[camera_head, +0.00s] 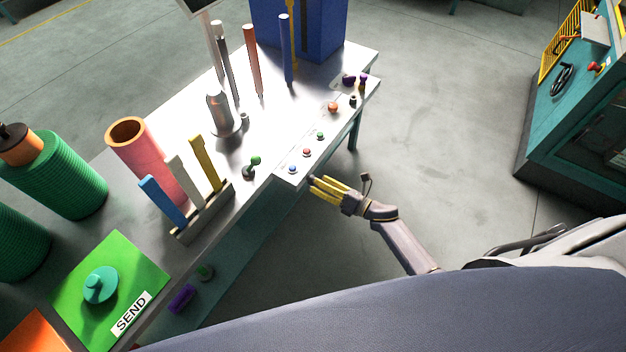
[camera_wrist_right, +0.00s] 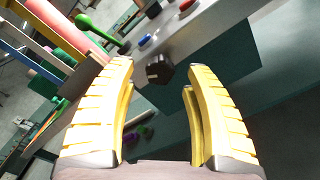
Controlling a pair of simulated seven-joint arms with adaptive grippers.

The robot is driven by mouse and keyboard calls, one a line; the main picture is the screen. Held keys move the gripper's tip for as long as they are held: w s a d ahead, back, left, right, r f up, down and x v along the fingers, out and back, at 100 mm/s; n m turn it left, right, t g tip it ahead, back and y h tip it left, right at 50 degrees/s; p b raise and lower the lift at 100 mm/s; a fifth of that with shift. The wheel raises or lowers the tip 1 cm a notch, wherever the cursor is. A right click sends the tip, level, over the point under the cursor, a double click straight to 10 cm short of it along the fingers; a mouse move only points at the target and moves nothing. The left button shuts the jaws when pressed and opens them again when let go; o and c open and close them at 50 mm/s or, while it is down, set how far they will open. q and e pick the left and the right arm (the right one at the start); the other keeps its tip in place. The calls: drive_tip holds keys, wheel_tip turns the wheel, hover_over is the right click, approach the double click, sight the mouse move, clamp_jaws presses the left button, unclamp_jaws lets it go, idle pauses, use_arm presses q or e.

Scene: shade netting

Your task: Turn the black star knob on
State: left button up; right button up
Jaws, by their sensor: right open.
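A black knob (camera_wrist_right: 158,69) sticks out from the front side of the light worktable in the right wrist view, with a pale mark on its face. My right gripper (camera_wrist_right: 162,80) is open with its yellow fingers spread, and the knob appears between and beyond the fingertips. I cannot tell how far apart they are. In the head view my right gripper (camera_head: 316,186) is at the table's front edge, near the blue button. The knob is not clearly distinguishable there; a dark spot shows at the fingertips. My left gripper is not in view.
The panel edge carries a blue button (camera_head: 292,169), a red button (camera_head: 306,153), a green button (camera_head: 320,135) and an orange knob (camera_head: 332,107). A green-balled lever (camera_head: 254,161) stands beside them. The floor right of the table is clear; a teal machine (camera_head: 575,110) stands farther right.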

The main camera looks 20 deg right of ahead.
sight(313, 180)
drive_tip(key=shift+x, duration=1.55)
clamp_jaws()
